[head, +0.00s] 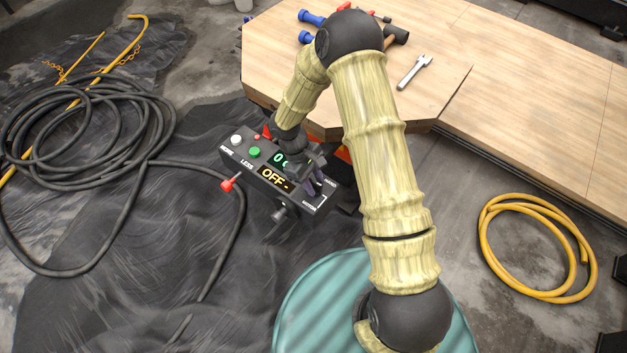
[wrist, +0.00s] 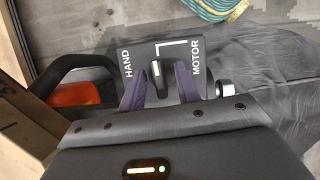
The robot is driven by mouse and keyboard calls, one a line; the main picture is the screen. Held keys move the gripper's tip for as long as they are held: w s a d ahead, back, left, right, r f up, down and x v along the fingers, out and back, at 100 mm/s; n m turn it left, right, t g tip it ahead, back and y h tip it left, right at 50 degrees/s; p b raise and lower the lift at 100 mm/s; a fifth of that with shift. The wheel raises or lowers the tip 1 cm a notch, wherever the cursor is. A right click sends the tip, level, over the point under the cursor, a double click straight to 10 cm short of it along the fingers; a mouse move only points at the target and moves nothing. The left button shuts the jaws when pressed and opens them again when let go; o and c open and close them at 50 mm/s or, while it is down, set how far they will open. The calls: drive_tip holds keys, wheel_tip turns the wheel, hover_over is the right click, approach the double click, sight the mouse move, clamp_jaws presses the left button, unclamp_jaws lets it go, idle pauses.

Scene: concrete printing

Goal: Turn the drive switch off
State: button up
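The black control box (head: 262,168) shows in the head view with white, red and green buttons, a green-lit readout partly hidden by my arm, and an amber readout (head: 274,179) reading "OFF". A red-knobbed lever (head: 228,184) sticks out on its left. In the wrist view, a small dark switch lever (wrist: 156,72) stands on a panel (wrist: 143,50) marked HAND on the left and MOTOR on the right. My gripper (wrist: 160,86) is open, with one purple finger on each side of this lever. Gaps seem to show between lever and fingers; contact is unclear. In the head view my gripper (head: 314,186) covers part of the switch end.
A wooden platform (head: 540,95) with a wrench (head: 415,72) and other tools lies behind the box. A teal drum top (head: 310,300) is at the front. A black hose (head: 100,110) coils at left and a yellow hose (head: 535,245) at right on the floor.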

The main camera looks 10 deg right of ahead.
drive_tip(key=shift+c, duration=0.2)
clamp_jaws()
